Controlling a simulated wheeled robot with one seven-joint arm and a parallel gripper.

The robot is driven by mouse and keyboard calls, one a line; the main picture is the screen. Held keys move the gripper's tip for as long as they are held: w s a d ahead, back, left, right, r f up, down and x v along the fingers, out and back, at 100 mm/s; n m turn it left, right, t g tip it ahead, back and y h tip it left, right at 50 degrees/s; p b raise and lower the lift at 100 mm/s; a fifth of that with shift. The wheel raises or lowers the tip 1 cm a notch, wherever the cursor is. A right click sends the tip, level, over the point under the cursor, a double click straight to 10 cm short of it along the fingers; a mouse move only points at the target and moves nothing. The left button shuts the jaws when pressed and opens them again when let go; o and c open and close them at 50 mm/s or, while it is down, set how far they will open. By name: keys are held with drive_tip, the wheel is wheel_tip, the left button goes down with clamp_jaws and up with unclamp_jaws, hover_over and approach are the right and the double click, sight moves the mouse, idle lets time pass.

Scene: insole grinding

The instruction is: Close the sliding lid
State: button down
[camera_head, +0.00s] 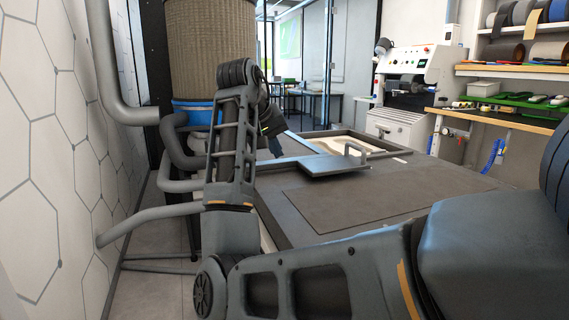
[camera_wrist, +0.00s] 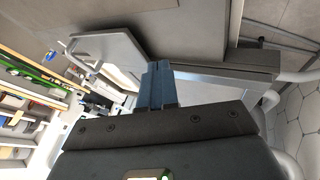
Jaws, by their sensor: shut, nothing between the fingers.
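The sliding lid (camera_head: 318,167) is a flat grey plate with a raised bar handle (camera_head: 356,150) near its right end. It lies on the large dark table-like unit, next to a framed opening (camera_head: 345,143) with pale material inside, which is partly uncovered. In the wrist view the lid (camera_wrist: 112,42) is at the upper left, with its handle (camera_wrist: 82,60) on the left. My gripper (camera_wrist: 157,66) is shut and empty, its blue-grey fingertips close to the lid's edge; I cannot tell if they touch.
A flat dark panel (camera_head: 345,203) covers the unit's near top, which is clear. Grey pipes (camera_head: 150,218) and a ribbed filter drum (camera_head: 210,55) stand at the left by the wall. A grinding machine (camera_head: 412,85) and a workbench (camera_head: 500,118) stand at the back right.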

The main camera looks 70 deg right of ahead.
drive_tip(key=b+x, duration=0.1)
drive_tip(key=x, duration=0.8)
drive_tip(key=shift+s, duration=0.1)
drive_tip(key=shift+s+d+f, duration=0.2)
drive_tip(key=shift+s+d, duration=0.9)
drive_tip(key=shift+d, duration=0.05)
drive_tip(key=shift+s+d, duration=0.35)
drive_tip(key=shift+s, duration=0.05)
